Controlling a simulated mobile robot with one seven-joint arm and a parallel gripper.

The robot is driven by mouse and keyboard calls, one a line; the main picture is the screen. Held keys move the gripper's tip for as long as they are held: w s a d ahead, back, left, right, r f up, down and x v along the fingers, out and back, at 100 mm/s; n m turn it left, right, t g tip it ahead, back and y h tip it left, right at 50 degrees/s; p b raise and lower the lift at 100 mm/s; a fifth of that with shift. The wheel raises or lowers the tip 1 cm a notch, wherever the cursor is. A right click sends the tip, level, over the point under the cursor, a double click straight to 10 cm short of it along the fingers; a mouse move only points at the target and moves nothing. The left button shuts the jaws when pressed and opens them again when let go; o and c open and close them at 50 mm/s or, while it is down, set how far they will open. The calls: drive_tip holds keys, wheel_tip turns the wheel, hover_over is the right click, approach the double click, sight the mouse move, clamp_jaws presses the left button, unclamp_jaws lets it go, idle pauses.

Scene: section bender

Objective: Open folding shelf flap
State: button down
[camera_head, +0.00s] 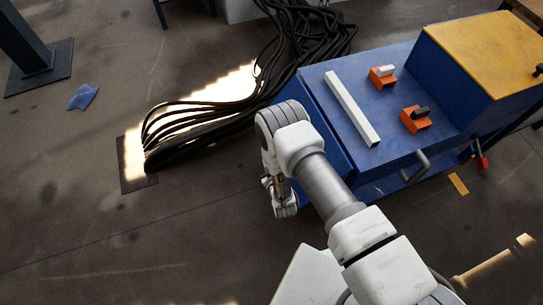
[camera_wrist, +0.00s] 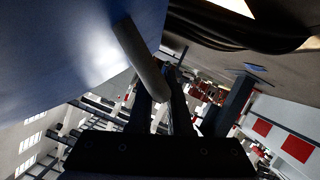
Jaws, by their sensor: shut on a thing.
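The blue machine (camera_head: 385,145) stands at the right in the head view. A blue panel (camera_head: 322,128), which looks like the flap, slopes along its left side, partly behind my arm. In the wrist view a blue surface (camera_wrist: 70,45) fills the upper left, with a grey rounded bar handle (camera_wrist: 138,55) on it. My gripper (camera_wrist: 162,95) is shut on this handle, whose lower end lies between the fingers. In the head view my gripper (camera_head: 279,188) is small and partly hidden by my wrist, left of the machine; the handle is hidden there.
A white bar (camera_head: 352,108) and two orange blocks (camera_head: 415,122) lie on the machine top. A grey handle (camera_head: 415,168) sits on its front edge. Thick black cables (camera_head: 215,115) run across the floor just left of my arm. The floor farther left is mostly clear.

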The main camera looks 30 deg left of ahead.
drive_tip(key=shift+a+r, duration=0.1)
drive_tip(key=c, duration=0.8)
unclamp_jaws()
drive_tip(key=shift+c, duration=0.2)
drive_tip(key=shift+s+d, duration=0.1)
drive_tip(key=shift+d, duration=0.1)
